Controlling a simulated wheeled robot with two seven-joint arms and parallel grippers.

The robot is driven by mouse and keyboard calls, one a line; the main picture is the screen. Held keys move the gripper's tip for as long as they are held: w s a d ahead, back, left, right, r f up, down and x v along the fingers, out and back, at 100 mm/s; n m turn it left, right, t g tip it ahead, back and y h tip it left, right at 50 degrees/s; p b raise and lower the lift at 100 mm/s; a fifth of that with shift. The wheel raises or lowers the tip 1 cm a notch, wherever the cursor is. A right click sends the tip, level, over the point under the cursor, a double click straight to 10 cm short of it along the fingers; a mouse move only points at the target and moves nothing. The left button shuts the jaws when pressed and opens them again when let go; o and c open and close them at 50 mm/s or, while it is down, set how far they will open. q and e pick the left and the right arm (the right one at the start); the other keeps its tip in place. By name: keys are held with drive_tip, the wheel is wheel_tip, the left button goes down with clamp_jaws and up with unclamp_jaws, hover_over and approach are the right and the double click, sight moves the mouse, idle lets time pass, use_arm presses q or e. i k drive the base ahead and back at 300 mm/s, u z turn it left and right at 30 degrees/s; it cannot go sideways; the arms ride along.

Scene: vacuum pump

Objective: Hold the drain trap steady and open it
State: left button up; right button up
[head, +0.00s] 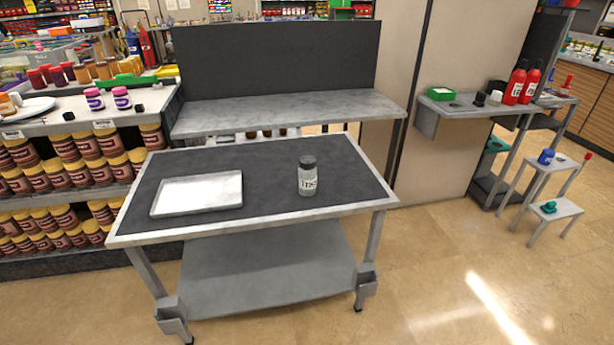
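The drain trap appears to be the small jar (308,181) with a dark lid (308,161) and a pale label with dark lettering. It stands upright on the dark top of the workbench (270,165), right of the middle. The lid sits on the jar. A shallow white tray (197,193) lies flat on the same bench to the left of the jar, apart from it. Neither of my grippers shows in the head view, and nothing touches the jar.
A raised grey shelf (285,113) with a dark back panel (275,58) stands behind the bench. Shelves of jars (70,170) stand close on the left. A side table (470,104) with red bottles (515,85) is at the right. The floor (460,250) in front and right is clear.

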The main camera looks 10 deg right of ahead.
sight(307, 178)
drive_tip(key=z, duration=1.9)
drive_tip(key=i, duration=2.55)
drive_tip(key=u, duration=3.4)
